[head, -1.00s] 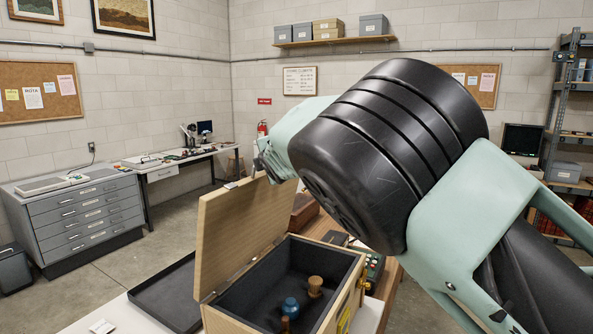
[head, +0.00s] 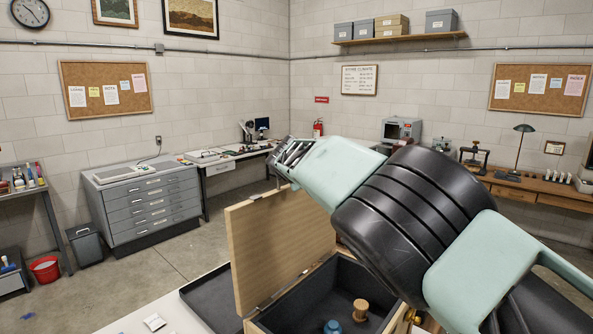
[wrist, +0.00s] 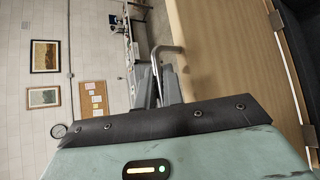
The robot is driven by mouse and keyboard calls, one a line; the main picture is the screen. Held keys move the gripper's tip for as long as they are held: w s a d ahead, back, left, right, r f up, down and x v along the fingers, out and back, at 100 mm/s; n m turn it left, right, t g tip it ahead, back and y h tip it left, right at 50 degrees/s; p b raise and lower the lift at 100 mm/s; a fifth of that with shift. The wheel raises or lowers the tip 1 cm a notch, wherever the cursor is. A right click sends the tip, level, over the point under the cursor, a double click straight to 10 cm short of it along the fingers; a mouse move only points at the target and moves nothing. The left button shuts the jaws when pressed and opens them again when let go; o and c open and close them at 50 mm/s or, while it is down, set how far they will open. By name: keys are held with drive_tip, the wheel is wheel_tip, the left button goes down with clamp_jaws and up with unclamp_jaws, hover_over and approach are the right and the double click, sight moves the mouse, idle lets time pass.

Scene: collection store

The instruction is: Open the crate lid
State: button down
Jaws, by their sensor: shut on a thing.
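The wooden crate (head: 262,325) stands on a white-topped table at the bottom of the head view. Its lid (head: 280,245) is raised and stands steeply up on its hinges, so the dark-lined inside shows. The lid's pale wood face fills the right of the wrist view (wrist: 225,70). A bent metal handle (wrist: 170,48) sticks out from it. My gripper (wrist: 158,88) is shut on this handle. In the head view my gripper (head: 286,158) is above the lid's top edge; the handle cannot be made out there.
A blue-topped object (head: 333,327) and a wooden knobbed object (head: 360,309) are in the crate. A shallow black tray (head: 205,300) lies left of it, behind the lid. A small white item (head: 154,322) lies on the table. Floor is free towards the grey drawer cabinet (head: 150,205).

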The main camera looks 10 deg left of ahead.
drive_tip(key=shift+f, duration=0.1)
drive_tip(key=c, duration=1.5)
unclamp_jaws()
drive_tip(key=shift+d, duration=0.1)
drive_tip(key=shift+c, duration=0.2)
drive_tip(key=b+v, duration=1)
drive_tip(key=v, duration=0.7)
drive_tip(key=shift+s+r, duration=0.15)
drive_tip(key=shift+r, duration=0.1)
